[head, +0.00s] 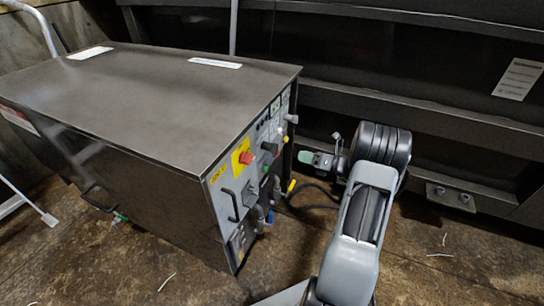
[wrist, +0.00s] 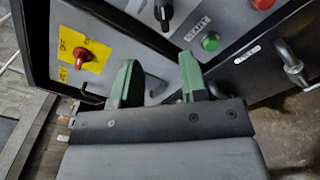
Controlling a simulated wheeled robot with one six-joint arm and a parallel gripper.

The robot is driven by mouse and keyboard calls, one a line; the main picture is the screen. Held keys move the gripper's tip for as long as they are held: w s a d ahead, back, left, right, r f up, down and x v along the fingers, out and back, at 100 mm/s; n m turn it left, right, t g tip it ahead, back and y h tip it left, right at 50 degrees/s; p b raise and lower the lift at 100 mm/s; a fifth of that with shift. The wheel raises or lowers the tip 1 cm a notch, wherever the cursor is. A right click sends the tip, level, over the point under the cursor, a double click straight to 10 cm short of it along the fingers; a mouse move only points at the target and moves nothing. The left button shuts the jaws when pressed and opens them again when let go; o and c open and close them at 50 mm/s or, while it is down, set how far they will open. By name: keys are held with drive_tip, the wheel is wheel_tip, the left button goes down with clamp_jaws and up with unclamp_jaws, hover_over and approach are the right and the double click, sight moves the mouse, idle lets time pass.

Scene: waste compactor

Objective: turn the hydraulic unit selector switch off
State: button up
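The hydraulic unit (head: 150,100) is a dark metal box with a control panel on its right end. A black selector knob (head: 269,147) with a pale pointer mark sits on the panel; it also shows at the top of the wrist view (wrist: 163,14). A red rotary switch (head: 246,157) on a yellow plate is to its left, also in the wrist view (wrist: 82,57). My gripper (head: 316,158) is to the right of the panel, apart from it. In the wrist view its green fingers (wrist: 160,80) are spread and empty, below the black knob.
A green button (wrist: 211,41) and a red button (wrist: 263,3) are right of the black knob. A metal handle (wrist: 290,65) sticks out at the right. Hoses (head: 312,192) hang beside the unit. A dark steel wall stands behind.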

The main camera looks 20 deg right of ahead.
sight(272, 148)
drive_tip(key=shift+m, duration=0.3)
drive_tip(key=b+x, duration=0.1)
drive_tip(key=x, duration=0.3)
drive_tip(key=b+x, duration=0.1)
drive_tip(key=x, duration=0.4)
drive_tip(key=b+x, duration=0.1)
drive_tip(key=x, duration=0.3)
drive_tip(key=shift+w+d+f, duration=0.15)
drive_tip(key=shift+w, duration=0.25)
drive_tip(key=shift+c, duration=0.2)
drive_tip(key=c, duration=0.5)
